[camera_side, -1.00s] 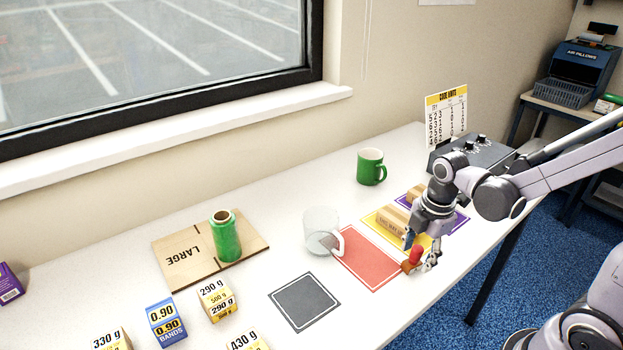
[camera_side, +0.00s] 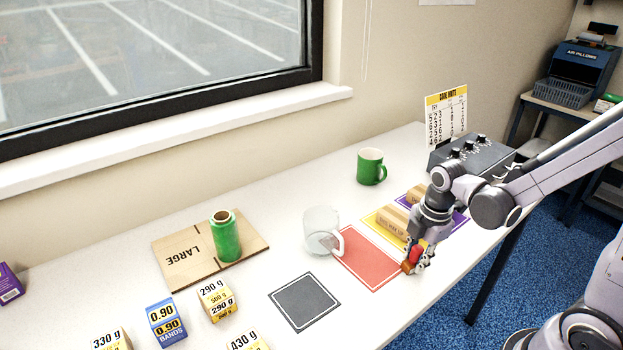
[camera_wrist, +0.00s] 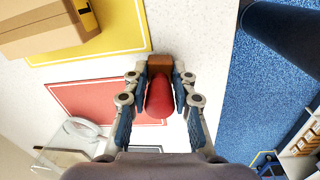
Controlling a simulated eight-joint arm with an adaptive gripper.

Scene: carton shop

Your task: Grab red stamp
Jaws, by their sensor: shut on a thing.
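The red stamp (camera_side: 414,255) has a red handle and a brown block base. It stands at the front edge of the white table, at the near corner of the red mat (camera_side: 368,262). My gripper (camera_side: 417,262) is low over the table with its fingers shut on the stamp. In the wrist view the stamp's red handle (camera_wrist: 159,96) lies between my two fingers (camera_wrist: 160,100), with the brown base (camera_wrist: 160,66) beyond it. The fingers partly hide the stamp in the side view. I cannot tell any gap between stamp and table.
A clear glass mug (camera_side: 321,232) stands at the red mat's left. A tan carton (camera_side: 393,225) lies on the yellow mat (camera_side: 373,217). A green mug (camera_side: 370,167) stands farther back. The dark grey mat (camera_side: 304,301) is bare. The table edge is close on the right.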

